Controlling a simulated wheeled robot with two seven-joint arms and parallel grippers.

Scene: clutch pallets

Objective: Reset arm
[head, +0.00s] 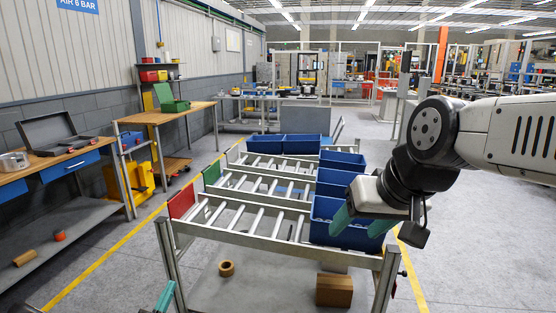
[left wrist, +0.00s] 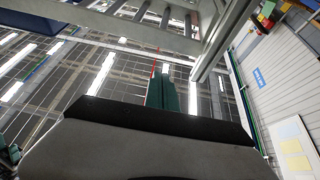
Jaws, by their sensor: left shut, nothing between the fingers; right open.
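My left gripper (head: 164,297) shows only as teal fingertips at the bottom edge of the head view, in front of the roller rack's near left leg. In the left wrist view its teal fingers (left wrist: 167,95) are together with nothing between them. My right gripper (head: 361,223) is open, with its teal fingers apart and pointing down at the near blue bin (head: 325,232) on the right of the rack. It hides part of that bin, and I cannot tell whether the fingers touch it.
The roller rack (head: 240,237) has red and green end plates and more blue bins (head: 303,144) behind. A cardboard box (head: 334,291) and a tape roll (head: 226,268) lie on its lower shelf. Workbenches (head: 160,117) line the left wall. Floor right of the rack is clear.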

